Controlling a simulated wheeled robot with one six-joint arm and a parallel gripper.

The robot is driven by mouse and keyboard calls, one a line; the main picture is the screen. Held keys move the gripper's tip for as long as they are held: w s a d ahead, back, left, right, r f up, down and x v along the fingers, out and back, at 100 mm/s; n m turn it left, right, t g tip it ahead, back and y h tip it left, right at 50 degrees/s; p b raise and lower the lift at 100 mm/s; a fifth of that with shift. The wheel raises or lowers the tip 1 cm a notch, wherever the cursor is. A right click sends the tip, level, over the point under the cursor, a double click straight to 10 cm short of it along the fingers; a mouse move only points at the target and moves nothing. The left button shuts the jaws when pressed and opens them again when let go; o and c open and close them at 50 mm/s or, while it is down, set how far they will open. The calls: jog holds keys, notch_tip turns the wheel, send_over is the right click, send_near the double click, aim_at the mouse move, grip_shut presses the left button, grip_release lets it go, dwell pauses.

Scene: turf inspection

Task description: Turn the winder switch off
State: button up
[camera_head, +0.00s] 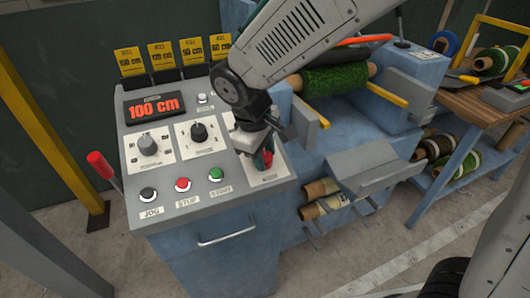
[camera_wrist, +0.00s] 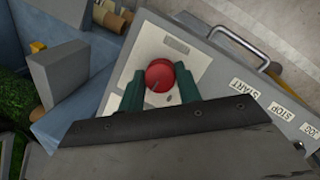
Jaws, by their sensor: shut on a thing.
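The winder switch, a round red knob (camera_wrist: 160,77), sits on a pale plate (camera_wrist: 182,45) at the right end of the grey control panel (camera_head: 225,203). My gripper (camera_wrist: 158,73) has its two green fingers on either side of the knob and is shut on it. In the head view, my gripper (camera_head: 264,154) comes down from above over the panel's right end, with a bit of red between the fingers. A dark line shows on the knob face. The plate's writing is too small to read, so I cannot tell the switch position.
The panel also bears a red "100 cm" display (camera_head: 155,106), two dials (camera_head: 148,145) (camera_head: 198,132), and black JOG (camera_head: 149,195), red STOP (camera_head: 182,184) and green START (camera_head: 215,174) buttons. A red-tipped lever (camera_head: 100,164) stands at left. A green turf roll (camera_head: 335,79) lies behind.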

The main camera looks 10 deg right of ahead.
jog(key=n+t, duration=0.1)
jog(key=n, duration=0.3)
jog(key=shift+a+n+h, duration=0.1)
jog(key=shift+n+h, duration=0.2)
jog(key=n+t, duration=0.2)
jog(key=n, duration=0.3)
jog(key=shift+s, duration=0.15)
dwell(0.3)
jog(key=o, duration=1)
jog(key=shift+c, duration=0.2)
jog(key=v, duration=0.7)
jog(key=shift+s+r, duration=0.25)
jog(key=shift+r, duration=0.05)
jog(key=shift+a, duration=0.1)
